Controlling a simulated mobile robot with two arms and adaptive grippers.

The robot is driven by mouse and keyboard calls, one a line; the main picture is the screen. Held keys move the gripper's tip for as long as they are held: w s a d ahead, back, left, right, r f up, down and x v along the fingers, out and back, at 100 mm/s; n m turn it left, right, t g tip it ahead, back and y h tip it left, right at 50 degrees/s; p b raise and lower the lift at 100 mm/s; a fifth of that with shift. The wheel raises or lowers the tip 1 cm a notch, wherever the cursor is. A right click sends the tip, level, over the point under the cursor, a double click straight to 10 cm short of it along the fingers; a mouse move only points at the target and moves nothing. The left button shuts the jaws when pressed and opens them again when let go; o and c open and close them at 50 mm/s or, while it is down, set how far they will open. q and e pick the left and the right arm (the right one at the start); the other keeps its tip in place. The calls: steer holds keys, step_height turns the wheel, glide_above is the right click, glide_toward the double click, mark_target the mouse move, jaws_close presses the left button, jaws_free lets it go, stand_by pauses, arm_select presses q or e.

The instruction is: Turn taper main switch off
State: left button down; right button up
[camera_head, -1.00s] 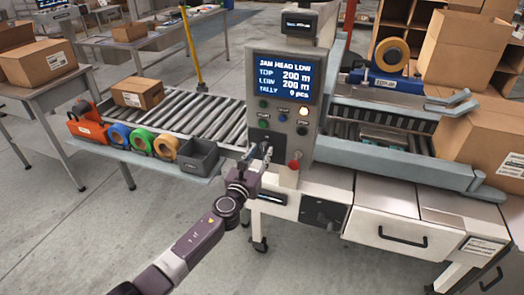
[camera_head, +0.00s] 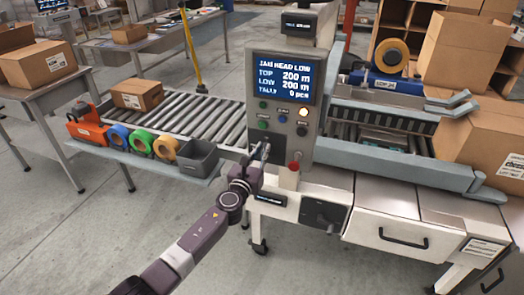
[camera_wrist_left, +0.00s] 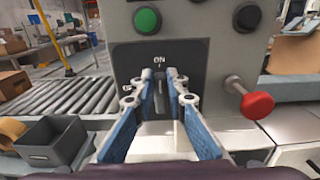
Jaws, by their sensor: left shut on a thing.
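The taper main switch (camera_wrist_left: 160,100) is a dark upright handle on a black plate (camera_wrist_left: 195,62) in the left wrist view. Its handle points up at the ON mark; an OFF mark is partly hidden at the left behind a finger. My left gripper (camera_wrist_left: 160,88) has its two blue-padded fingers on either side of the handle, shut on it. In the head view my left gripper (camera_head: 262,152) is at the lower part of the control panel (camera_head: 284,100), and it and the arm hide most of the switch. My right gripper is not in view.
A red mushroom button (camera_wrist_left: 257,105) sticks out right of the switch. A green button (camera_wrist_left: 147,20) and a black button (camera_wrist_left: 247,17) sit above. A grey bin (camera_head: 198,158) and tape rolls stand left on a ledge. A roller conveyor (camera_head: 205,115) runs behind.

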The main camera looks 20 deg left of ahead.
arm_select(q)
steer(key=shift+n, duration=0.3)
steer(key=shift+a+n+b, duration=0.2)
steer(key=shift+n+b, duration=0.1)
steer(key=shift+n, duration=0.2)
steer(key=shift+a+f+n+b, duration=0.4)
steer(key=shift+n+b, duration=0.3)
steer(key=shift+n, duration=2)
steer(key=shift+a+f+n+b, duration=0.3)
steer(key=shift+f+n+b, duration=0.25)
steer(key=shift+n, duration=2.15)
steer(key=shift+a+f+n+b, duration=0.35)
steer(key=shift+n+b, duration=0.45)
steer(key=shift+n, duration=1.9)
steer(key=c, duration=1.9)
jaws_free()
steer(key=shift+c, duration=0.2)
